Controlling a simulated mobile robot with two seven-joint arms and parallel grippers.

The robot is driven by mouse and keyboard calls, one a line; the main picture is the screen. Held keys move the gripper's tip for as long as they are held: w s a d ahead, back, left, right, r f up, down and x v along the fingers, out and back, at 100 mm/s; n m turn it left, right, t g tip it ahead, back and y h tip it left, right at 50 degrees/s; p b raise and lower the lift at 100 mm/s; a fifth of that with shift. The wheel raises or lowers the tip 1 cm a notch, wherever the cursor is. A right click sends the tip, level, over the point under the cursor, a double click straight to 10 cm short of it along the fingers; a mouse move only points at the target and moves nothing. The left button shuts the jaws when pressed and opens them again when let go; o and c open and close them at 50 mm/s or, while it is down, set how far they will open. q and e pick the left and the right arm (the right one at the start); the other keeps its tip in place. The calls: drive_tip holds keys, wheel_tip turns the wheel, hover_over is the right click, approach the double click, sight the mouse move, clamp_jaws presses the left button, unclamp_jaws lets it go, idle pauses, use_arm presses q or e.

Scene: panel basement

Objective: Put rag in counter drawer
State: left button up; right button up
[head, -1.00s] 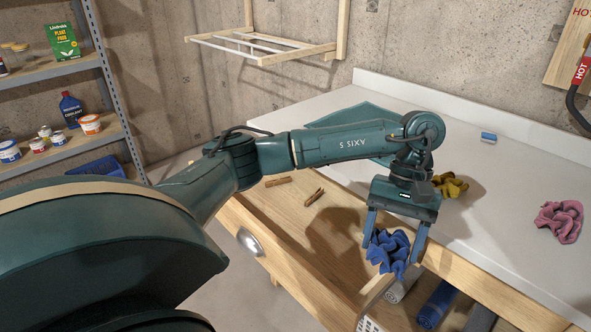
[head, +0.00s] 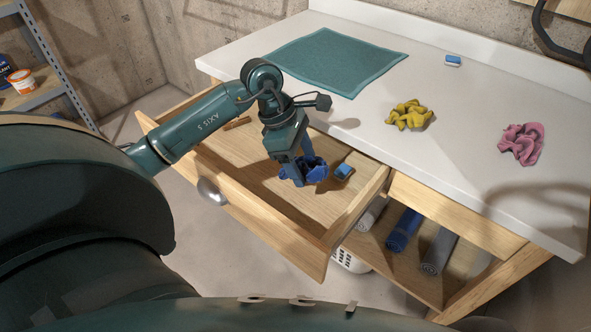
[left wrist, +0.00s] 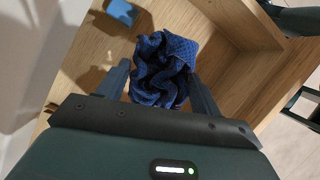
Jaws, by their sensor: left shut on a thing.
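A crumpled blue rag (head: 311,172) is between the fingers of my left gripper (head: 298,172), which is shut on it. The gripper points down over the open counter drawer (head: 262,184). In the left wrist view the blue rag (left wrist: 163,70) shows between both fingers of the left gripper (left wrist: 163,88), with the wooden drawer floor (left wrist: 105,45) behind it. I cannot tell whether the rag touches the drawer floor. A yellow rag (head: 409,115) and a pink rag (head: 522,143) lie crumpled on the white countertop (head: 450,170). My right gripper is not in view.
In the drawer lie a small blue block (head: 343,171) and a brown wooden piece (head: 237,123). A flat teal cloth (head: 335,60) and another blue-and-white block (head: 453,60) are on the counter. Rolls, one blue (head: 404,230), lie on the shelf below.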

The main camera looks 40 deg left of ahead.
sight(301, 190)
use_arm(q)
drive_tip(key=shift+f, duration=2.7)
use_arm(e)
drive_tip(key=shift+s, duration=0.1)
use_arm(q)
drive_tip(key=shift+f, duration=0.1)
drive_tip(key=o, duration=1)
drive_tip(key=shift+c, duration=0.2)
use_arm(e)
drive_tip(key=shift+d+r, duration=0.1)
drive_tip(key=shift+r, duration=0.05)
use_arm(q)
drive_tip(key=v, duration=1.2)
drive_tip(key=shift+r, duration=0.25)
